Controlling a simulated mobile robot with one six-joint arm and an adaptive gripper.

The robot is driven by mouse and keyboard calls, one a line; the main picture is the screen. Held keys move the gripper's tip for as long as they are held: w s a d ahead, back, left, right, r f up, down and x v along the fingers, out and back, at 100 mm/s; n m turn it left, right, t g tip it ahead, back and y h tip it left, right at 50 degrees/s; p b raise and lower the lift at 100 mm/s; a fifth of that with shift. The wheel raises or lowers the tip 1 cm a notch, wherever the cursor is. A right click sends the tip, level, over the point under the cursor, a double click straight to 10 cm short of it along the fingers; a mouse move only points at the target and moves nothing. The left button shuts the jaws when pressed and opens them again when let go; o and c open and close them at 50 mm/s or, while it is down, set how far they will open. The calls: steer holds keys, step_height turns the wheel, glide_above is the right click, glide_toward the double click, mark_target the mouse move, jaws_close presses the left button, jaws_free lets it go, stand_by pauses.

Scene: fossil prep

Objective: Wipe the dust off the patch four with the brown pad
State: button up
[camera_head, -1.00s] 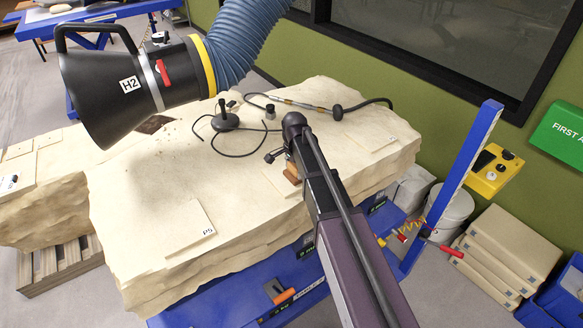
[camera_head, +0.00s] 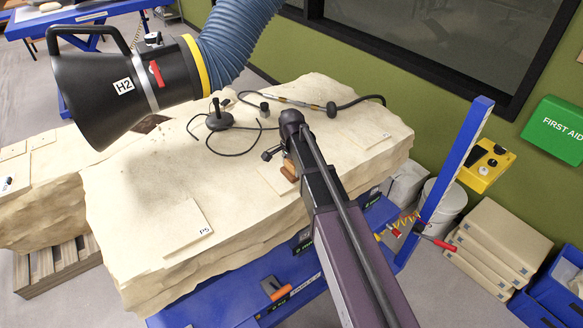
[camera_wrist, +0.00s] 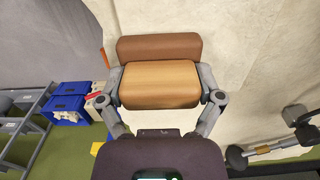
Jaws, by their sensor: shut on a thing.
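My gripper (camera_wrist: 163,84) is shut on the brown pad, which has a tan block (camera_wrist: 160,85) and a darker brown part (camera_wrist: 160,47) beyond it. In the head view the pad (camera_head: 289,172) shows as a small brown piece beside my arm, low over or on the pale rock slab (camera_head: 140,200). I cannot tell whether it touches the stone. A thin pale patch (camera_head: 270,179) lies beside the pad, partly hidden by my arm; no number is readable on it. Another patch (camera_head: 186,230) at the front is marked P5. No patch is readable as four.
A black extractor hood (camera_head: 105,90) marked H2 hangs over the slab's left part on a blue hose (camera_head: 236,40). A black stand (camera_head: 219,119) and a cabled tool (camera_head: 298,102) lie behind my gripper. A blue post (camera_head: 450,180) rises at right.

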steer(key=shift+r+p, duration=2)
steer(key=shift+r, duration=0.3)
steer(key=shift+r+p, duration=1.5)
steer(key=shift+f, duration=0.1)
